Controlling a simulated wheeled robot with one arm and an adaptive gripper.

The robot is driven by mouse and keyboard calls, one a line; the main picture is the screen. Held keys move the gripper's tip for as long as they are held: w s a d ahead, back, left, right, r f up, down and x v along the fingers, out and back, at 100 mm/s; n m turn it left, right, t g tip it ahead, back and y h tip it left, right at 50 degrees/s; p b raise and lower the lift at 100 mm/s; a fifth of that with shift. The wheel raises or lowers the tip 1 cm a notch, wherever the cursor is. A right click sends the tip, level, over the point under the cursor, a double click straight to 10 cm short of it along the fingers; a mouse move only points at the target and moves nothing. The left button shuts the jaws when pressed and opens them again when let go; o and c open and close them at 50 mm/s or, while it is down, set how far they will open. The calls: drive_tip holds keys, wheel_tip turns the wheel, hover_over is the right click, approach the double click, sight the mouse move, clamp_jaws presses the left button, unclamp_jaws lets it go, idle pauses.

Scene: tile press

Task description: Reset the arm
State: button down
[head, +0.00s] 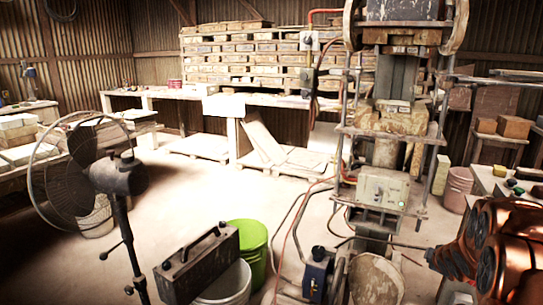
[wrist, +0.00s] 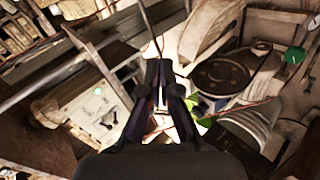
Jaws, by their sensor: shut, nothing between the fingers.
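My gripper (wrist: 160,72) is in the wrist view, its two dark fingers shut with nothing between them. My copper-coloured arm (head: 490,250) is at the lower right of the head view; the gripper is not clear there. The tile press (head: 395,115) stands upright right of centre in the head view. Its pale control box (head: 381,190) has a small green light. In the wrist view a pale box with buttons (wrist: 98,108) lies left of the fingers. I cannot tell how far the fingers are from it.
A fan (head: 120,178) stands at the left. A green bucket (head: 250,240) and a dark toolbox (head: 198,264) are at the front. Stacked tiles (head: 245,60) line the back. A side table (head: 485,178) is at the right. The floor left of the press is open.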

drive_tip(key=s+a+r+m+g+p, duration=0.3)
drive_tip(key=s+a+r+m+p, duration=0.1)
drive_tip(key=s+a+r, duration=0.4)
drive_tip(key=s+a+r+m+g+y+p, duration=0.1)
drive_tip(key=s+a+r+m+g+p, duration=0.1)
drive_tip(key=s+a+r, duration=0.3)
drive_tip(key=s+a+r+m+g+y+p, duration=0.1)
drive_tip(key=s+a+r+m+g+p, duration=0.1)
drive_tip(key=s+a, duration=0.9)
drive_tip(key=s+a+r+m+g+y+p, duration=0.2)
drive_tip(key=s+a+r+g+p, duration=0.2)
drive_tip(key=s, duration=1.5)
drive_tip(key=a+r+p, duration=0.3)
drive_tip(key=a, duration=0.2)
drive_tip(key=shift+r+m, duration=0.3)
drive_tip(key=shift+r, duration=0.05)
drive_tip(key=shift+s+a, duration=0.1)
drive_tip(key=shift+a, duration=0.05)
